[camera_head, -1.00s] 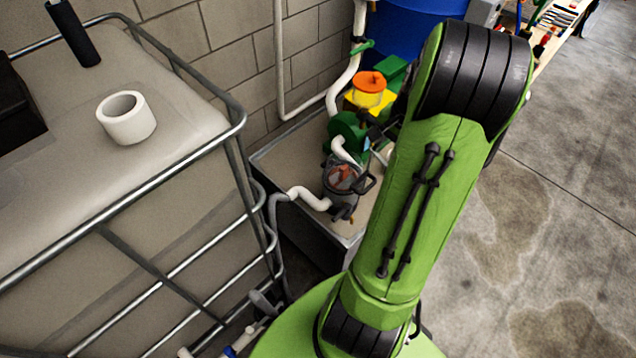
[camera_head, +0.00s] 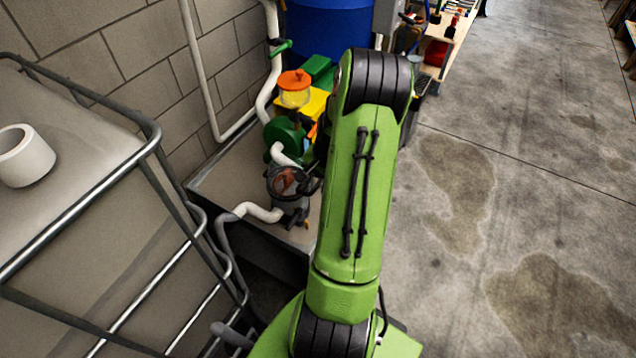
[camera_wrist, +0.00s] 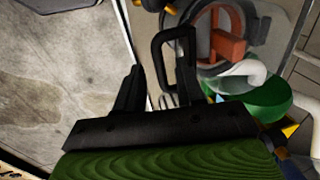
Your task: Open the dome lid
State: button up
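A clear dome lid (camera_head: 284,180) with an orange-red part inside sits on a grey housing low in the corner, left of my arm. It looks closed. It also shows in the wrist view (camera_wrist: 225,45) at the upper right. A black loop handle (camera_wrist: 160,70) stands at its near side in the wrist view. My gripper (camera_wrist: 158,72) is at this handle, its fingers apart, with a bar of the loop seeming to lie between them. I cannot tell whether they touch it. In the head view my arm hides most of the gripper.
White pipes (camera_head: 258,212) join the housing. A green pump part (camera_head: 285,138) and an orange-topped yellow unit (camera_head: 295,90) stand behind it. A railed tank (camera_head: 80,215) with a white ring (camera_head: 25,155) is at left, a blue drum (camera_head: 335,35) behind. Floor at right is clear.

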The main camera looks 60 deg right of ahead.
grip_shut()
jog(key=shift+r, duration=0.15)
